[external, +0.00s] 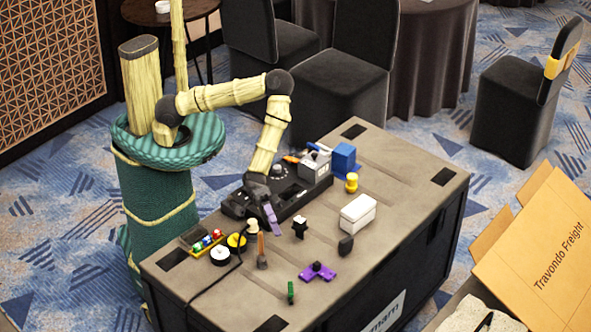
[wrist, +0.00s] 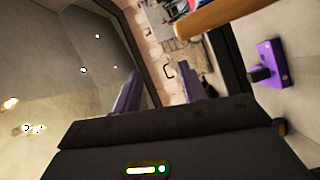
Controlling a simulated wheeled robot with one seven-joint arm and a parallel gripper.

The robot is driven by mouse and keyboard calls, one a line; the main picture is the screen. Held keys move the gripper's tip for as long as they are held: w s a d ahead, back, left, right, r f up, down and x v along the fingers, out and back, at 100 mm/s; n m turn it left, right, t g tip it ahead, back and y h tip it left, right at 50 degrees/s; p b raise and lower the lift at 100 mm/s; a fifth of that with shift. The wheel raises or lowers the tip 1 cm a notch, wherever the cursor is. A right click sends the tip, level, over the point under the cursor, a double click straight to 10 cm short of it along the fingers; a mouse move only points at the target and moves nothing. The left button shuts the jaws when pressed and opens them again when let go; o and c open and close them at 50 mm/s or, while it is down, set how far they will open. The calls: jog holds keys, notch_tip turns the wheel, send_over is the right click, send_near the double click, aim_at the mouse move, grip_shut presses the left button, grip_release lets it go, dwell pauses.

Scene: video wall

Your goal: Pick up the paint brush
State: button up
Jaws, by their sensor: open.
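The paint brush (external: 261,247) appears to be the slim item with a brown-orange handle near the front left of the dark case top. A tan wooden bar, likely its handle (wrist: 215,17), crosses the top of the wrist view; its other end is out of frame. My gripper (external: 269,213), with purple fingers, is above the case top, just behind and slightly right of the brush. In the wrist view my gripper (wrist: 163,92) has its two fingers apart, with nothing held between them. I cannot tell its exact height above the case.
A black console (external: 285,190) lies behind my gripper. A black-and-white figure (external: 300,227), a purple piece (external: 318,271), a green item (external: 291,292) and a white box (external: 358,214) stand to the right. A yellow roll (external: 236,243) and a white disc (external: 220,256) sit left of the brush.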

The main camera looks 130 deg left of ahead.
jog(key=s+r+n+b, duration=0.1)
jog(key=s+n+b, duration=0.1)
jog(key=n, duration=0.8)
jog(key=s+r+n+b, duration=0.1)
jog(key=s+n, duration=0.4)
jog(key=n, duration=0.5)
jog(key=shift+s+d+b, duration=0.25)
jog(key=shift+d+b, duration=0.1)
jog(key=shift+b, duration=0.3)
jog(key=b, duration=0.2)
send_near(260, 253)
notch_tip(260, 253, up, 4)
jog(key=w+d, duration=0.2)
jog(key=w, duration=0.1)
jog(key=shift+w+d+f+p, duration=0.1)
jog(key=shift+w+p, duration=0.2)
jog(key=shift+w, duration=0.25)
